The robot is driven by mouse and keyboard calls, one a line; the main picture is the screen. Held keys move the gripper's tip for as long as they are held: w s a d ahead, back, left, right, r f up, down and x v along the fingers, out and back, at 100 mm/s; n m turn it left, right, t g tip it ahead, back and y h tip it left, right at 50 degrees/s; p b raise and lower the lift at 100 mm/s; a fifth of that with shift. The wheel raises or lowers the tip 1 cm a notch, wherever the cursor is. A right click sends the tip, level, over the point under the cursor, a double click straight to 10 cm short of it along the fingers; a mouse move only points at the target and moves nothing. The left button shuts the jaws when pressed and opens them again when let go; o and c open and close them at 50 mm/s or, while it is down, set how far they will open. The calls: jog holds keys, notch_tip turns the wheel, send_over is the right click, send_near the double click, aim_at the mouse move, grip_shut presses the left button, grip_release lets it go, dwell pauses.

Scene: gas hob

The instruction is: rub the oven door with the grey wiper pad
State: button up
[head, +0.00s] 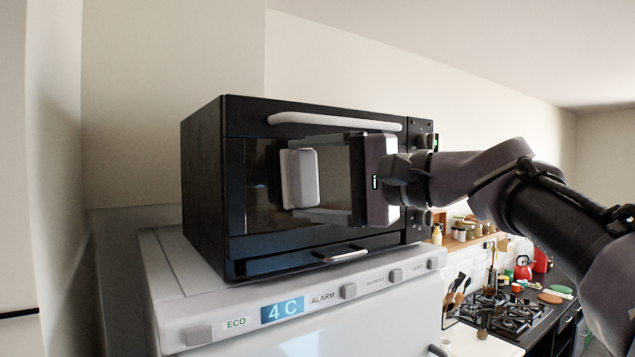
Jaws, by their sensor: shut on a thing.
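The black toaster oven (202,180) stands on top of a white fridge. Its dark glass oven door (262,190) faces me, with a pale bar handle (300,119) along the top. My gripper (322,178) comes in from the right, in front of the door's middle. It is shut on the grey wiper pad (304,179), a light block with rounded corners held upright by the glass. I cannot tell whether the pad touches the glass. My gripper and wrist hide the right part of the door and part of the knob panel.
The white fridge (390,308) has a front strip with buttons and a "4 C" display (282,310). A small metal handle (345,255) sticks out low on the oven front. A gas hob (505,312) and a red kettle (523,268) are at the lower right. The door's left part is clear.

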jog(key=shift+d, duration=0.15)
jog(key=s+d+b, duration=0.1)
jog(key=s+d, duration=0.1)
jog(key=s, duration=0.1)
jog(key=s+d+b, duration=0.1)
jog(key=shift+s+b, duration=0.35)
jog(key=shift+s, duration=0.05)
jog(key=shift+d, duration=0.1)
jog(key=shift+s+d+b, duration=0.3)
jog(key=shift+s+d, duration=0.1)
jog(key=shift+s, duration=0.25)
jog(key=shift+s+d+b, duration=0.25)
jog(key=shift+s+d, duration=0.1)
jog(key=shift+s, duration=0.25)
